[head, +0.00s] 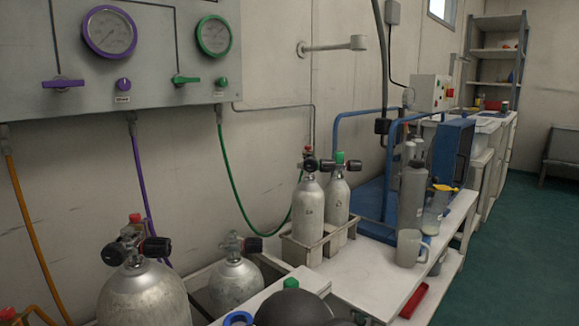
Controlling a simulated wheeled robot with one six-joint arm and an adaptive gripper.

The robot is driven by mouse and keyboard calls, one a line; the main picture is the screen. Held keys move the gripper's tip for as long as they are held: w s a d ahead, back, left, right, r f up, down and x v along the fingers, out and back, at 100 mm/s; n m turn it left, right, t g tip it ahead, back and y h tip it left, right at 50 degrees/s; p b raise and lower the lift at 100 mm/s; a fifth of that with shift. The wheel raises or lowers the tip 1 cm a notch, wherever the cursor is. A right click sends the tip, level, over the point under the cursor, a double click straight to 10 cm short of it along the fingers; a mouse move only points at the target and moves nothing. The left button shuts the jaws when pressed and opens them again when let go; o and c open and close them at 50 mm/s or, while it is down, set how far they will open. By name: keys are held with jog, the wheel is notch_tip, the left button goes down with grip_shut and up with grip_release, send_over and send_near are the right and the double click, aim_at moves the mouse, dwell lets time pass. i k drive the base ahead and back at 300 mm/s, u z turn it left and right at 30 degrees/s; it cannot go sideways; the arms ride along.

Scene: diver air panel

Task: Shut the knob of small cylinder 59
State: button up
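Two small grey cylinders stand upright side by side in a metal rack (300,252) on the white bench. The left small cylinder (308,208) has a red cap and black knobs on its valve. The right small cylinder (338,200) has a green cap (340,157) and a black knob (355,166) on its right side. Marks on their bodies are too small to read, so I cannot tell which is 59. I cannot tell whether either knob is open or shut.
Large cylinders (145,295) with black knobs stand at the lower left. A gauge panel (150,50) hangs on the wall above, with hoses running down. A grey mug (409,248) and a tall grey bottle (412,195) stand right of the rack. Green floor is clear at right.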

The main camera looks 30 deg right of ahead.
aim_at(326, 165)
jog(key=u, duration=2.5)
jog(key=k, duration=1.55)
jog(key=z, duration=2.35)
jog(key=i, duration=0.5)
jog(key=z, duration=0.45)
jog(key=k, duration=0.4)
jog(key=u, duration=0.7)
jog(key=i, duration=0.5)
jog(key=u, duration=0.05)
